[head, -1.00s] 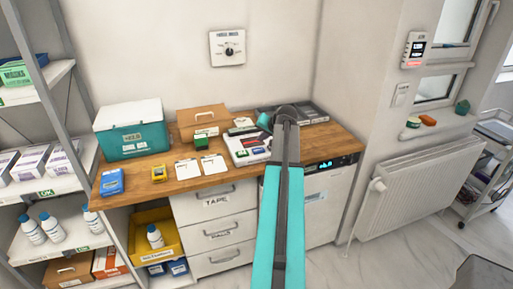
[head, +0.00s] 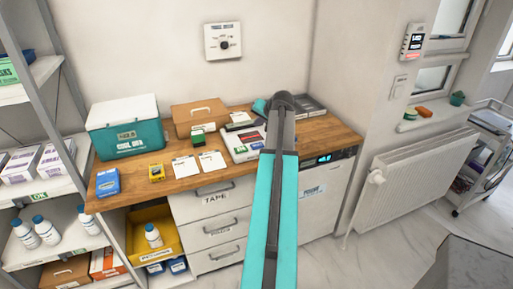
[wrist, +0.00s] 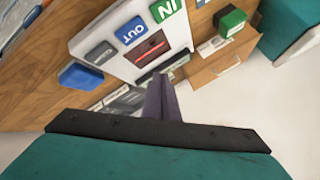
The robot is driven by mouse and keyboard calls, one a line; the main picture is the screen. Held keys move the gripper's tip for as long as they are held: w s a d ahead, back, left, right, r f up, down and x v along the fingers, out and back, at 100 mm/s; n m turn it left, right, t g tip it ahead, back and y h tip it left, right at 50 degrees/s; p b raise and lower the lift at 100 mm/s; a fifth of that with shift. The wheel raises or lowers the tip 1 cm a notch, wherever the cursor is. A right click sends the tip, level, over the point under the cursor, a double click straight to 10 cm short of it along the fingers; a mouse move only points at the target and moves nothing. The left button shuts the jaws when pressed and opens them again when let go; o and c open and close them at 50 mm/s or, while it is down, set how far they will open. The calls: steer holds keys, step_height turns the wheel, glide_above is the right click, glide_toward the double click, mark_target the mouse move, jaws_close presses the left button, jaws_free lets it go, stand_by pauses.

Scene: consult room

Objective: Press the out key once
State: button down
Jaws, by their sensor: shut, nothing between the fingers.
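A white panel (wrist: 125,42) lies on the wooden counter. In the wrist view it carries a blue OUT key (wrist: 130,31), a green IN key (wrist: 166,10), a grey key (wrist: 101,53) and a dark display with red marks (wrist: 147,47). My gripper (wrist: 160,80) is shut and empty. Its tips show over the panel's edge by the display, apart from the OUT key in the picture; their height above it is unclear. In the head view the panel (head: 238,146) is partly covered by my arm, which also hides the fingertips.
A brown handled box (head: 200,115), a green stamp-like block (wrist: 231,20) and white cards (head: 187,166) are near the panel. A teal-and-white cooler (head: 125,128) stands left on the counter. A blue object (wrist: 80,77) lies beside the panel. The wall is behind.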

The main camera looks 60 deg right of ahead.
mark_target(258, 146)
steer(key=shift+f+b, duration=2.1)
steer(key=shift+f, duration=2)
steer(key=shift+f, duration=0.15)
steer(key=shift+s+f+b, duration=0.1)
steer(key=shift+f+b, duration=0.2)
steer(key=shift+f+b, duration=0.3)
steer(key=shift+f, duration=0.2)
steer(key=shift+r, duration=0.1)
stand_by(0.4)
steer(key=shift+r+p, duration=0.45)
steer(key=shift+r, duration=0.4)
steer(key=shift+r, duration=0.1)
steer(key=shift+r+p, duration=1.3)
steer(key=shift+r, duration=1.1)
